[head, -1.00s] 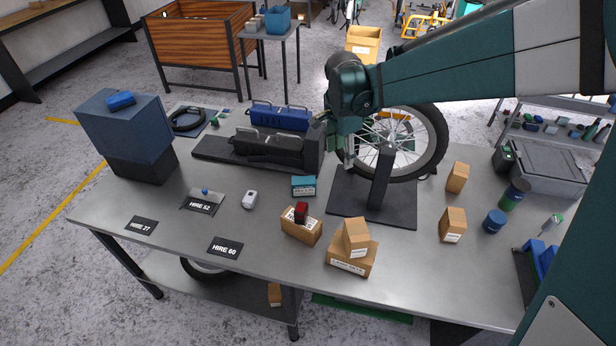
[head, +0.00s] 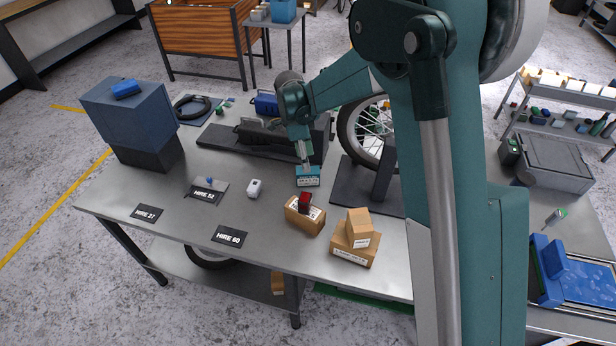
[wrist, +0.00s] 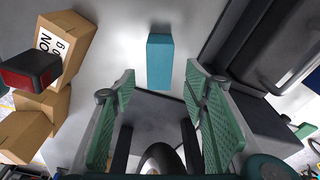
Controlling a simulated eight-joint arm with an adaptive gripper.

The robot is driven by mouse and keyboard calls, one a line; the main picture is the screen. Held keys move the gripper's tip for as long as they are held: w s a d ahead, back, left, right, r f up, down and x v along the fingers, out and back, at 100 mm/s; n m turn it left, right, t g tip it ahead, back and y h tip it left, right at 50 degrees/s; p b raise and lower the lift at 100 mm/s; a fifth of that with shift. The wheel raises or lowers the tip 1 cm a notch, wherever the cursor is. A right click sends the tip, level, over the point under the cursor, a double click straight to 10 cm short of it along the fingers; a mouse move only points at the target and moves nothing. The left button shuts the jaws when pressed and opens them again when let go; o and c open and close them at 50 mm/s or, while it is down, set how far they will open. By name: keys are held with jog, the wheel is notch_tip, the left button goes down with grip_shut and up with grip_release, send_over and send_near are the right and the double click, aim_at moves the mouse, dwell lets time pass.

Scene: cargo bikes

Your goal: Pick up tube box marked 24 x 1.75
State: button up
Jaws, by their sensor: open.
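A small teal box (head: 308,181) with a white label stands on the workbench; its print is too small to read. Brown cartons with labels sit near it: one (head: 297,218) with a small red-and-black object (head: 304,201) on top, and a stacked pair (head: 353,255) to its right. I cannot tell from the labels which is marked 24 x 1.75. My gripper (head: 305,161) is just above the teal box, pointing down. In the wrist view, my gripper (wrist: 160,84) is open, with the teal box (wrist: 160,62) beyond the fingertips, lined up between them.
A black stand base (head: 365,188) with a bicycle wheel (head: 366,128) is right of the teal box. A dark rack (head: 250,148) lies behind it. Bare bench (head: 275,196) lies to its left, with a white device (head: 254,187) and hire signs (head: 230,236) farther left.

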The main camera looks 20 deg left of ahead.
aim_at(308, 174)
jog(key=shift+a+f, duration=0.2)
jog(key=shift+f, duration=0.05)
jog(key=shift+f, duration=0.1)
jog(key=shift+d+f, duration=0.2)
jog(key=shift+f, duration=0.95)
jog(key=shift+f, duration=0.1)
jog(key=shift+w+d+f, duration=0.1)
jog(key=shift+d+f, duration=0.05)
jog(key=shift+f, duration=0.65)
jog(key=shift+d+f, duration=0.2)
jog(key=shift+f, duration=0.65)
jog(key=shift+w+d+f, duration=0.1)
jog(key=shift+d+f, duration=0.05)
jog(key=shift+f, duration=0.65)
jog(key=shift+f+b, duration=0.25)
jog(key=shift+b, duration=0.25)
